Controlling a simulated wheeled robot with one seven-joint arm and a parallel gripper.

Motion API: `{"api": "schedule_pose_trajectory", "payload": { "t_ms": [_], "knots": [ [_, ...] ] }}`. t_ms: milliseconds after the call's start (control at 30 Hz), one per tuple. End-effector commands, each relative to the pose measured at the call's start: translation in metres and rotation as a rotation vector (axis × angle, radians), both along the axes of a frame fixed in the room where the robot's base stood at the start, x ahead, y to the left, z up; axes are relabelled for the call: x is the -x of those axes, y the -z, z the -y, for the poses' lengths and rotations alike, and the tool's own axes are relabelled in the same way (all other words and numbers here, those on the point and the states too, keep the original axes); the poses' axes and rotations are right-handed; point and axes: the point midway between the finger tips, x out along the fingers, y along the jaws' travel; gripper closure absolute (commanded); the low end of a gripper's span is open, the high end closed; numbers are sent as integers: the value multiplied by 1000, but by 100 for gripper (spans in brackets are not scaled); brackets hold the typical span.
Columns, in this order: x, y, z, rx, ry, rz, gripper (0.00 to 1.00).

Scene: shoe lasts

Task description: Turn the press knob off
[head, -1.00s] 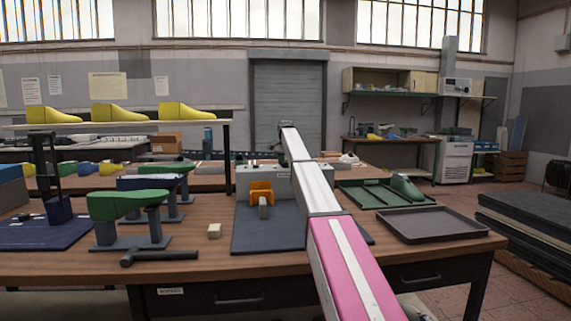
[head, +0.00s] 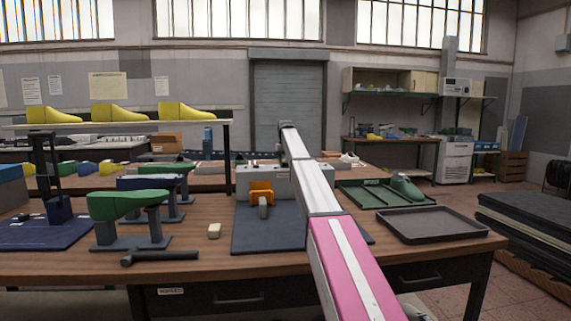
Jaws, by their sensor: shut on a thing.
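The press is a grey box (head: 250,180) with a small label, standing at the back of a dark mat (head: 270,238) on the workbench. An orange bracket (head: 261,186) with a grey upright piece (head: 263,208) stands in front of it. My arm reaches over the mat from the lower right and covers the right part of the box. I cannot make out the press knob or its setting. My gripper is hidden behind my own arm, so its fingers do not show.
A dark empty tray (head: 432,226) and a green tray (head: 362,197) lie to the right. Yellow lasts (head: 118,113) sit on a shelf.

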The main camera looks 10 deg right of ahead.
Motion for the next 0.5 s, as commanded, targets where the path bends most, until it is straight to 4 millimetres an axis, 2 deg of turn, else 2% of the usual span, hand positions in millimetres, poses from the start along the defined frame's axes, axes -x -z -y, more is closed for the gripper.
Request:
{"api": "schedule_pose_trajectory", "payload": {
  "t_ms": [200,500],
  "knots": [
    [0,-1,0,0,-117,1,81],
    [0,-1,0,0,-190,1,81]
  ]
}}
